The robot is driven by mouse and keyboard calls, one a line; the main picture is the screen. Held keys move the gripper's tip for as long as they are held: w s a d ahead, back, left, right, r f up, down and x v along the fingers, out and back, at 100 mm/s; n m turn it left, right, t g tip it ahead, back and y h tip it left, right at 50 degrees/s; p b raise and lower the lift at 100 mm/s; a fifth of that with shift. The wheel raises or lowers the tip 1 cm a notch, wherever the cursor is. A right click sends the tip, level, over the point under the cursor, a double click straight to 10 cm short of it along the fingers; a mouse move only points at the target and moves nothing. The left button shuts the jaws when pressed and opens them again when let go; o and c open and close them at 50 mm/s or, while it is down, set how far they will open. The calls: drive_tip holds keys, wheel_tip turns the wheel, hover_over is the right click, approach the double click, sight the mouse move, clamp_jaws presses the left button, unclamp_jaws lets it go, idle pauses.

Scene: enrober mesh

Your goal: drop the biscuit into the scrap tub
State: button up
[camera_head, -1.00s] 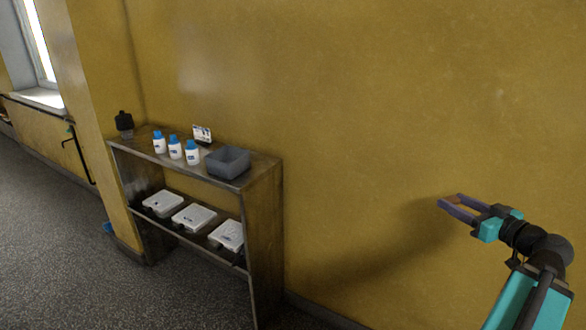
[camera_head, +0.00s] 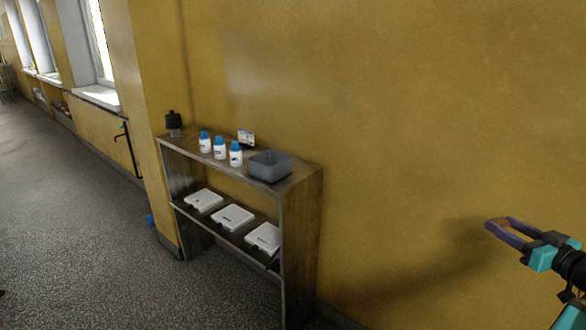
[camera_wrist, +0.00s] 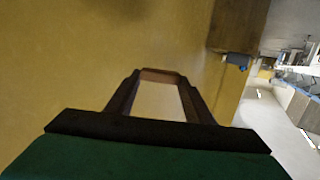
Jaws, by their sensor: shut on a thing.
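My gripper (camera_head: 498,226) is at the right of the head view, raised in front of the yellow wall. It is shut on a small brown biscuit (camera_wrist: 160,76), which spans the fingertips in the wrist view. The grey open tub (camera_head: 270,170), which looks like the scrap tub, stands on the right end of the shelf unit's top. My gripper is well to the right of the tub and apart from it. The tub's inner floor is mostly hidden by its front wall.
The shelf unit (camera_head: 302,205) stands against the wall. Its top also holds several things: white bottles with blue caps (camera_head: 220,150), a small card (camera_head: 246,137) and a dark jar (camera_head: 173,121). White lidded boxes (camera_head: 232,217) lie on the lower shelf. The floor (camera_head: 90,240) at left is clear.

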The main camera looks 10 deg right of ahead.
drive_tip(key=w+a+f+n+g+y, duration=0.1)
drive_tip(key=w+a+f+n+y, duration=0.25)
drive_tip(key=w+a, duration=0.55)
drive_tip(key=w+a+f+n+g+y, duration=0.15)
drive_tip(key=w+a+f+y, duration=0.35)
drive_tip(key=a, duration=0.8)
drive_tip(key=w+a+f+n+g+y, duration=0.1)
drive_tip(key=a+f, duration=0.2)
drive_tip(key=a, duration=0.5)
drive_tip(key=w+a+f+n+g+y, duration=0.1)
drive_tip(key=a+f+n+g, duration=0.1)
drive_tip(key=a, duration=0.6)
drive_tip(key=w+a+f+n+g+y, duration=0.1)
drive_tip(key=w+a+f+n+y, duration=0.1)
drive_tip(key=a, duration=0.6)
drive_tip(key=shift+a+f, duration=0.15)
drive_tip(key=shift+f, duration=0.65)
